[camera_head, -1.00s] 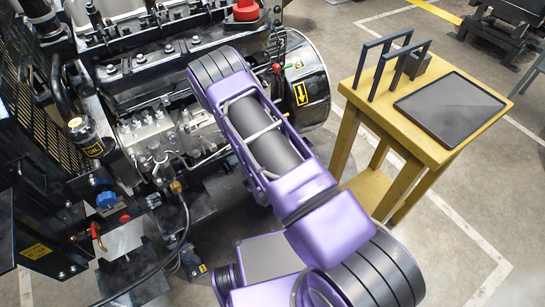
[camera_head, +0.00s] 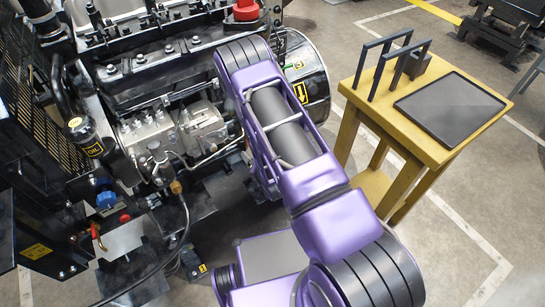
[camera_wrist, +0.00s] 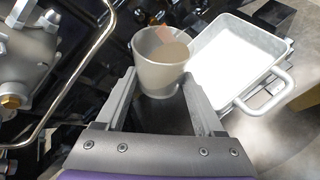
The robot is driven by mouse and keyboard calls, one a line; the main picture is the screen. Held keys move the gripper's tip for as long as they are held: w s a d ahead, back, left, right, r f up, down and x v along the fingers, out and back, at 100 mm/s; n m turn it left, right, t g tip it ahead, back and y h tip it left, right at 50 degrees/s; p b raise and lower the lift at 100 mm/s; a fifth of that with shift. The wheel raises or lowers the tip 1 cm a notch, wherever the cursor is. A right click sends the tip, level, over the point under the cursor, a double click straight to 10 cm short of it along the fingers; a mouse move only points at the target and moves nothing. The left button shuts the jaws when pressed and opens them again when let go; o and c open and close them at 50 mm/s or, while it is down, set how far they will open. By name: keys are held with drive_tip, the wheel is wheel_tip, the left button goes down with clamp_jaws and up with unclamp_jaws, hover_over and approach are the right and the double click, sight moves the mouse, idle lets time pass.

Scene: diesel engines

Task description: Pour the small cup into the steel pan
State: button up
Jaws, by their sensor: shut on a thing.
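In the wrist view, the small cup (camera_wrist: 153,76) is a pale grey, round cup held between the two fingers of my gripper (camera_wrist: 160,88). A tan-grey surface and a pinkish patch show inside its mouth. The steel pan (camera_wrist: 235,62) is a light, square, shallow pan with a loop handle, just right of the cup in this view. Its bright floor looks empty. The cup's rim appears close to the pan's left wall; I cannot tell the height gap. In the head view the cup, pan and gripper are hidden behind my purple arm or the engine.
A large diesel engine (camera_head: 150,75) fills the left of the head view, with pipes and a metal tube (camera_wrist: 75,95) near my gripper. A yellow table (camera_head: 385,112) with a dark tray (camera_head: 450,108) and dark upright frames stands right. Floor between them is open.

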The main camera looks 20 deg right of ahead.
drive_tip(key=shift+w+d+r+m+y, duration=0.1)
drive_tip(key=shift+d+r+m+y, duration=0.15)
drive_tip(key=shift+r+m+y, duration=0.2)
idle(0.6)
drive_tip(key=shift+f+m+y+p, duration=0.35)
drive_tip(key=shift+m+y, duration=0.1)
drive_tip(key=shift+y, duration=0.2)
idle(0.6)
drive_tip(key=shift+d+r+m+y+p, duration=0.15)
drive_tip(key=shift+r+m+y+p, duration=0.35)
drive_tip(key=shift+p, duration=0.2)
idle(0.7)
drive_tip(key=shift+d+f+m+y, duration=0.15)
drive_tip(key=shift+f+m+y, duration=0.3)
drive_tip(key=shift+m+y, duration=0.05)
idle(0.8)
drive_tip(key=shift+w+d+r+m+g+y+b, duration=0.2)
drive_tip(key=shift+d+m+y+b, duration=0.1)
drive_tip(key=shift+d+b, duration=0.15)
drive_tip(key=shift+w+d+r+m+g+y+b, duration=0.1)
drive_tip(key=shift+d+r+m+y+b, duration=0.1)
drive_tip(key=shift+d+y+b, duration=0.15)
idle(0.6)
drive_tip(key=shift+d+f+m+y, duration=0.25)
drive_tip(key=shift+f+m+y, duration=0.2)
drive_tip(key=shift+m, duration=0.05)
idle(1.0)
